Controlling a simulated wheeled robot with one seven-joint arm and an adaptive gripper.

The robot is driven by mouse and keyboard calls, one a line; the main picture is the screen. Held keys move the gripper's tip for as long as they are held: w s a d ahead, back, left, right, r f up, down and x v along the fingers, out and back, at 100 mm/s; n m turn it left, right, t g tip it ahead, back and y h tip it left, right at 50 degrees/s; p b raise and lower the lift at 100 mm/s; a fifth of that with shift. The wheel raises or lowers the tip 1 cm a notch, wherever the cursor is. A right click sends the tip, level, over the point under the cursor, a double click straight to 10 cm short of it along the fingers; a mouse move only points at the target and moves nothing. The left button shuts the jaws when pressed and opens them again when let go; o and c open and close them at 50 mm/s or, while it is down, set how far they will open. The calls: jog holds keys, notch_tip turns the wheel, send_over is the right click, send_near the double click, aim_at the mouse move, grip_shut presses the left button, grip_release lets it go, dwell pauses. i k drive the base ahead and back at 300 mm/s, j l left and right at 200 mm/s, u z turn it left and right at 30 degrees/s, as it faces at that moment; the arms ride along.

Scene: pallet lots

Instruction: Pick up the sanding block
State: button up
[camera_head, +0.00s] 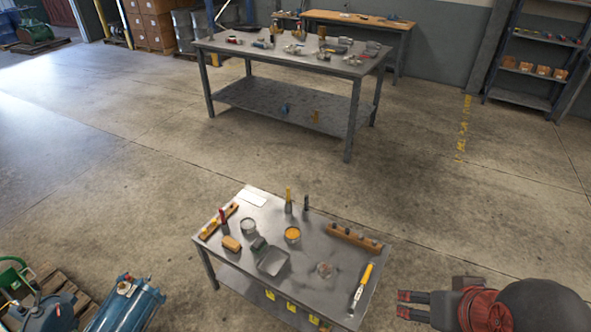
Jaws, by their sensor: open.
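A small orange-brown block (231,243), which looks like the sanding block, lies on the left part of the near metal table (205,248). A smaller dark piece (259,243) lies to its right, at the edge of a grey tray (273,262); I cannot tell what it is. My gripper (402,305) is at the lower right, beyond the table's right edge. Its two dark fingers are apart, point left and hold nothing. It is far from the block.
The near table also holds an orange-filled can (292,235), a yellow-handled tool (362,288), a wooden rack (356,239) and upright tools. A second cluttered table (215,43) stands behind. Blue machinery (128,304) is at lower left. The floor between the tables is clear.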

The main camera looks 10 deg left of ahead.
aim_at(230, 245)
jog(key=k+l+u, duration=0.1)
jog(key=u, duration=1.2)
